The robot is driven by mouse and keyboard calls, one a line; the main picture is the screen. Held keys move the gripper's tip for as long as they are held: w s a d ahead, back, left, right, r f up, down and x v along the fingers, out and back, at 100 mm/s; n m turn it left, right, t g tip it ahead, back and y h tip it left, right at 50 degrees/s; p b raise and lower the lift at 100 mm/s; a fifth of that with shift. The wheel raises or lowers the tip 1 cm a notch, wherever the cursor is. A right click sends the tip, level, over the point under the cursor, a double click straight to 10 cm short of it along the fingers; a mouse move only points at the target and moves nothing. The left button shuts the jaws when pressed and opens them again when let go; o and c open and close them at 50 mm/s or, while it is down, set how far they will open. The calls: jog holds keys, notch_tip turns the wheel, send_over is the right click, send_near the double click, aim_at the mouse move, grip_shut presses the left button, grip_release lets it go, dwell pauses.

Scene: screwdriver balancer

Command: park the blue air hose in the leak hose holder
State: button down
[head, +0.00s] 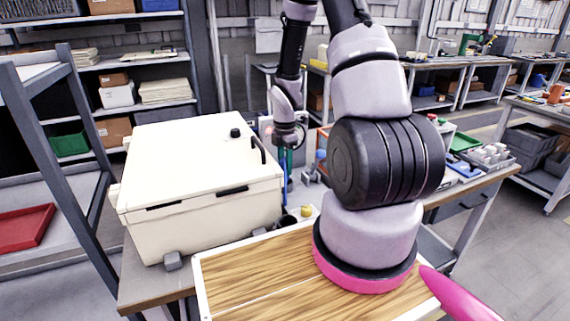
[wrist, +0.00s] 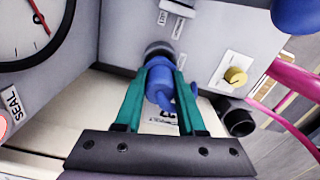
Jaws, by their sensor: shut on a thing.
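My gripper (wrist: 158,90) has teal fingers and is shut on the blue air hose (wrist: 160,82), gripping its thick blue end piece. That end points at a dark round port (wrist: 158,48) in the grey panel. It meets or nearly meets the port; I cannot tell if it is seated. In the head view my gripper (head: 287,158) points down beside the white box, with a blue length below it. A black open tube (wrist: 238,118) stands to the right of the fingers; I cannot tell if it is the leak hose holder.
A yellow knob (wrist: 235,76) on a white plate sits right of the port. A gauge (wrist: 30,32) and a SEAL label are at left. A pink hose (wrist: 295,78) runs at right. In the head view the white lidded box (head: 195,180) stands close left of my gripper.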

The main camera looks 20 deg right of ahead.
jog(key=shift+f, duration=1.65)
jog(key=shift+c, duration=2.1)
grip_release()
jog(key=shift+r, duration=0.1)
notch_tip(320, 180, up, 11)
jog(key=shift+f, duration=0.2)
